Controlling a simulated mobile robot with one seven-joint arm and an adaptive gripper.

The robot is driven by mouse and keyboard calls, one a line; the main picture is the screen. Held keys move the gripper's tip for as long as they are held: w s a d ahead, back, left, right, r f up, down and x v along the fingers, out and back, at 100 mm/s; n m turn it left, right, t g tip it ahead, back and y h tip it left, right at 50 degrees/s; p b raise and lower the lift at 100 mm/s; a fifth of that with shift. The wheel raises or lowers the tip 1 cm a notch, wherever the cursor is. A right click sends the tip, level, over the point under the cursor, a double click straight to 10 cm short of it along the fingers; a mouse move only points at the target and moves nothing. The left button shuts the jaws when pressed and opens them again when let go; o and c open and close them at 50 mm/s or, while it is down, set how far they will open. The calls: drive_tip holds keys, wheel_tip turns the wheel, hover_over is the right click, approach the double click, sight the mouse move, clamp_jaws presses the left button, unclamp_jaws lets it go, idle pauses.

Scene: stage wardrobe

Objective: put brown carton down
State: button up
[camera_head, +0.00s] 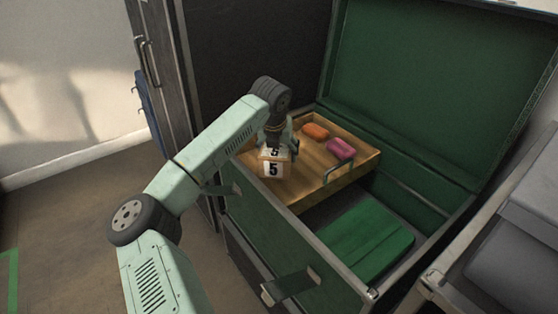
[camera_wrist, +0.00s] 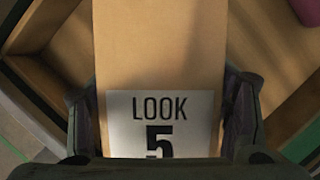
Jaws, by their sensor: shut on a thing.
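The brown carton (camera_head: 272,167) has a white label with a black 5 and shows at the left part of the wooden tray (camera_head: 299,178) in the head view. In the wrist view the carton (camera_wrist: 160,60) fills the middle, and its label reads LOOK 5. My gripper (camera_head: 275,140) is above the carton in the head view. In the wrist view its fingers (camera_wrist: 160,120) are on the carton's left and right sides, shut on it. I cannot tell whether the carton's underside touches the tray.
An orange item (camera_head: 315,131) and a pink item (camera_head: 341,149) lie in the tray to the right. The tray sits inside an open green-lined trunk (camera_head: 428,95), with a green panel (camera_head: 366,240) lower down. A metal handle (camera_head: 337,168) rises at the tray's front right.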

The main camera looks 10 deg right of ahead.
sight(276, 153)
drive_tip(key=shift+f, duration=1.65)
drive_tip(key=o, duration=1.4)
drive_tip(key=shift+f, duration=0.1)
drive_tip(key=v, duration=1.2)
drive_tip(key=shift+d, duration=0.1)
